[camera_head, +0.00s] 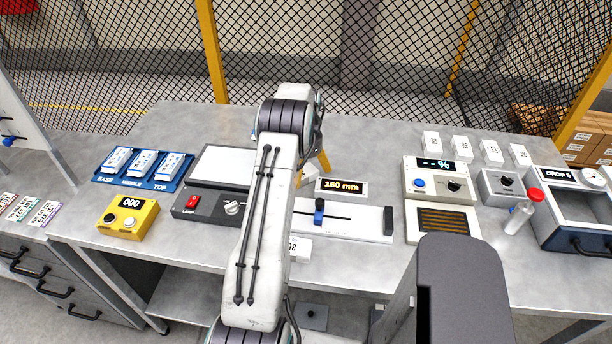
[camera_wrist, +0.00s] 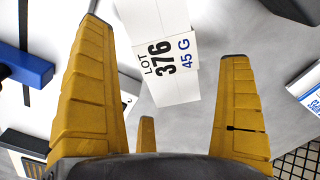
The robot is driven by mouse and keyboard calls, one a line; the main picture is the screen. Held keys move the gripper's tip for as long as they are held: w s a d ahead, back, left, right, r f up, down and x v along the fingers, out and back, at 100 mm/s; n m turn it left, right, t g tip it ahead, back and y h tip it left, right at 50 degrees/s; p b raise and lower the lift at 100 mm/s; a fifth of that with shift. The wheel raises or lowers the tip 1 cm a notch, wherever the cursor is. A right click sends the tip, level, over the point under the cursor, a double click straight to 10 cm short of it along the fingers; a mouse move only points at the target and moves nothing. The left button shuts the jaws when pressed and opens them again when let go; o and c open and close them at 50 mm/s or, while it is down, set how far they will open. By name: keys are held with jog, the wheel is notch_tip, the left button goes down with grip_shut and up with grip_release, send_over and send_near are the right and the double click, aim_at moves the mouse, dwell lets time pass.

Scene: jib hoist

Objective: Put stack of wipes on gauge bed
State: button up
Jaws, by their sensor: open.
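The stack of wipes appears to be the white block labelled LOT 376 45 G (camera_wrist: 168,65) in the wrist view. In the head view a white block (camera_head: 309,172), partly hidden by my arm, shows just left of the 160 mm display. My gripper (camera_wrist: 165,40) is open, with its yellow fingers on either side of the block in the picture. I see no contact, and the height gap is unclear. In the head view my arm hides most of the gripper (camera_head: 322,157). The white gauge bed (camera_head: 350,226) lies nearer, with a blue slider (camera_head: 319,208).
A light box (camera_head: 187,204) and yellow counter box (camera_head: 128,218) stand left, with a blue tray (camera_head: 105,180) behind. A meter (camera_head: 437,180), grey knob box (camera_head: 502,186), bottle (camera_head: 518,217) and drop box (camera_head: 575,235) stand right. Mesh fence (camera_head: 400,60) closes the back.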

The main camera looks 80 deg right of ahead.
notch_tip(320, 180, up, 10)
jog(key=shift+r+b, duration=0.2)
jog(key=shift+b, duration=0.1)
